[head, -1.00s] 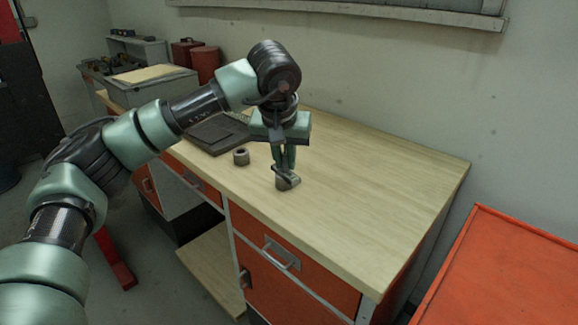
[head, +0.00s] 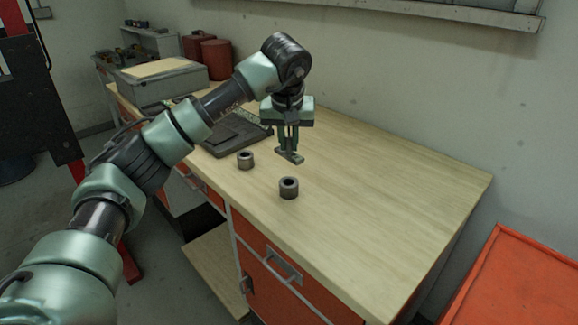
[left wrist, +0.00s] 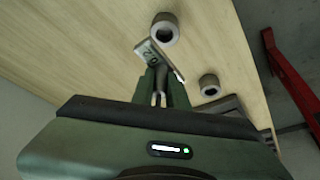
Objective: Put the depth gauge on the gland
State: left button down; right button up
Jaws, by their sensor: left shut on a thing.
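My left gripper (head: 288,146) is shut on the depth gauge (head: 290,156), a small grey metal piece with a flat bar across its lower end. The gauge is held above the bench, behind the two rings and apart from both. In the left wrist view the gauge (left wrist: 152,54) shows pale markings between the fingers (left wrist: 161,90). Two dark grey hollow rings stand on the bench: a nearer ring (head: 289,188) and one farther left (head: 246,160). I cannot tell which is the gland. Both rings also show in the left wrist view. My right gripper is not in view.
The wooden bench top (head: 390,195) is clear to the right. A dark flat tray (head: 232,138) lies behind the left ring. A grey case (head: 160,82) and red canisters (head: 216,58) are at the far left. An orange surface (head: 510,280) stands at the right.

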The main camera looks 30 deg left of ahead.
aim_at(288, 152)
pick_arm(q)
notch_tip(288, 152, down, 3)
jog(key=shift+r, duration=0.1)
jog(key=shift+f, duration=0.5)
notch_tip(288, 152, down, 4)
jog(key=shift+r+p, duration=0.25)
jog(key=shift+p, duration=0.15)
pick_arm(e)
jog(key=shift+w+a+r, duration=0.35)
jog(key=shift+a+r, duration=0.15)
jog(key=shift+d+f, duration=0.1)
pick_arm(q)
jog(key=c, duration=1.4)
grip_release()
jog(key=shift+f, duration=0.1)
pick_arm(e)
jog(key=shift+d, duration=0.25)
